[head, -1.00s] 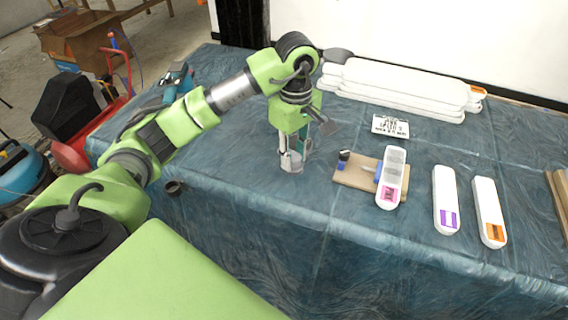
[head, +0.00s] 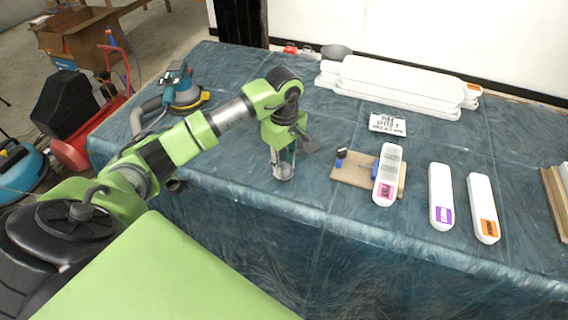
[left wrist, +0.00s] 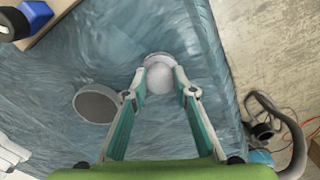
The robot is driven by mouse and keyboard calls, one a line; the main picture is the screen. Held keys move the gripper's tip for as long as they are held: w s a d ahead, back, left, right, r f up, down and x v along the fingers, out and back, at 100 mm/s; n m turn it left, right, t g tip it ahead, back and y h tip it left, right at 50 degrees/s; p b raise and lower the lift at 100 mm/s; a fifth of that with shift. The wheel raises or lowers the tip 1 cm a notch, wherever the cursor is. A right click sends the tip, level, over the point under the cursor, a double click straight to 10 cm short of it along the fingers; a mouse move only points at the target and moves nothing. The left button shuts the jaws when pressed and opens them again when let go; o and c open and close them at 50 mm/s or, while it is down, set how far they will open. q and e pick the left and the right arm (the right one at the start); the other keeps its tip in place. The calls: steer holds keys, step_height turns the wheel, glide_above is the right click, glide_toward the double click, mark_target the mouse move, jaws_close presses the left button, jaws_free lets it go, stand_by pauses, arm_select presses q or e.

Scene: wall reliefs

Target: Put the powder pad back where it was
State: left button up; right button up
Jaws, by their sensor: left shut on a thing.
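My left gripper (head: 283,176) points down over the left part of the table, shut on a small pale rounded thing. In the left wrist view, this whitish round powder pad (left wrist: 160,78) sits between the two fingertips, with a pale rim behind it. The fingers hide its sides. In the head view it is small and mostly hidden by the fingers, low near the cloth. My right gripper is not in view.
A card (head: 388,124) and a white stack (head: 395,82) lie behind. A sander (head: 182,92) stands back left. The front cloth is clear.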

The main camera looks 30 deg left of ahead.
mark_target(284, 166)
arm_select(q)
steer(key=shift+f, duration=0.2)
steer(key=o, duration=1)
steer(key=shift+r, duration=0.1)
steer(key=shift+c, duration=0.2)
steer(key=shift+r, duration=0.25)
step_height(284, 166, up, 12)
steer(key=b, duration=0.1)
steer(key=shift+f, duration=0.2)
